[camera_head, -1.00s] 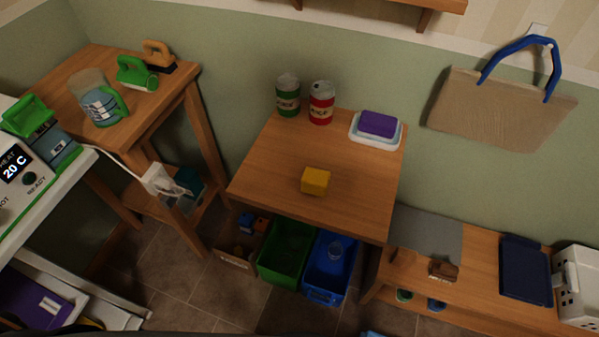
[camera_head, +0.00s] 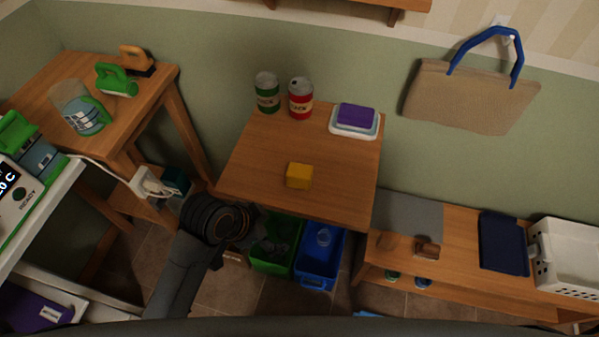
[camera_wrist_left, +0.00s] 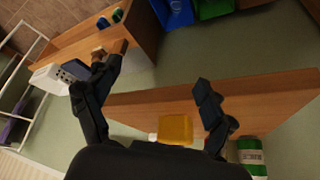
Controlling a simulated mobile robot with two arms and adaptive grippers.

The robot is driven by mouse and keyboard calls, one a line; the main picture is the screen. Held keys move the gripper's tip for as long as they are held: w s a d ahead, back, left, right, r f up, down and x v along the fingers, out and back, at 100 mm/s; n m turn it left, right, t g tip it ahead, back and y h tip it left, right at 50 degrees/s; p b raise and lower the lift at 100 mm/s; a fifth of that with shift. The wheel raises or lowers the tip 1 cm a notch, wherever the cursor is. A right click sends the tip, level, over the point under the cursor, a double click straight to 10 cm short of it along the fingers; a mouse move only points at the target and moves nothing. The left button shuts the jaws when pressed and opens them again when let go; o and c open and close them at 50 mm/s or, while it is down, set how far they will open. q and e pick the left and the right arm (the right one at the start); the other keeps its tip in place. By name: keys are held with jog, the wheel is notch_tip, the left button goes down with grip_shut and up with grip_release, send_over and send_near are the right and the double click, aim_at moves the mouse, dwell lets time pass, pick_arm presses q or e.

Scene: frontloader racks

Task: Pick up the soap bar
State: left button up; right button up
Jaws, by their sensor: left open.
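A small yellow block (camera_head: 299,175) lies near the middle of the wooden table. I cannot tell for certain which is the soap bar. My left gripper (camera_head: 268,246) is low in front of the table's front left edge, apart from both. In the left wrist view the left gripper (camera_wrist_left: 158,100) has its fingers spread and empty, and the yellow block (camera_wrist_left: 175,128) shows beyond the gap, at the table top. My right gripper is not in view.
A green can (camera_head: 267,92) and a red can (camera_head: 301,98) stand at the table's back left. A green bin (camera_head: 266,265) and a blue bin (camera_head: 317,280) sit beneath the table. A low bench (camera_head: 460,270) is at right.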

pick_arm(q)
jog(key=w+d+r+m+g, duration=0.2)
jog(key=w+d+r+m, duration=0.3)
jog(key=d+r+m, duration=0.75)
jog(key=w+a+r+m+g+y, duration=0.1)
jog(key=w+a+r+m+y, duration=0.45)
jog(key=m, duration=0.95)
jog(key=h, duration=0.1)
send_over(299, 170)
jog(key=f, duration=0.5)
jog(key=f+p, duration=0.1)
jog(key=f, duration=0.1)
jog(key=shift+s+a+f, duration=0.15)
jog(key=shift+s+a, duration=0.15)
jog(key=shift+s, duration=0.05)
jog(key=shift+w+d+f+p, duration=0.1)
jog(key=shift+f+p, duration=0.1)
jog(key=shift+f, duration=0.7)
jog(key=shift+w+d+f+p, duration=0.1)
jog(key=shift+d+f+p, duration=0.05)
jog(key=shift+f, duration=0.75)
jog(key=shift+w+d+f+p, duration=0.1)
jog(key=shift+f+p, duration=0.1)
jog(key=shift+f, duration=0.7)
jog(key=c, duration=1.3)
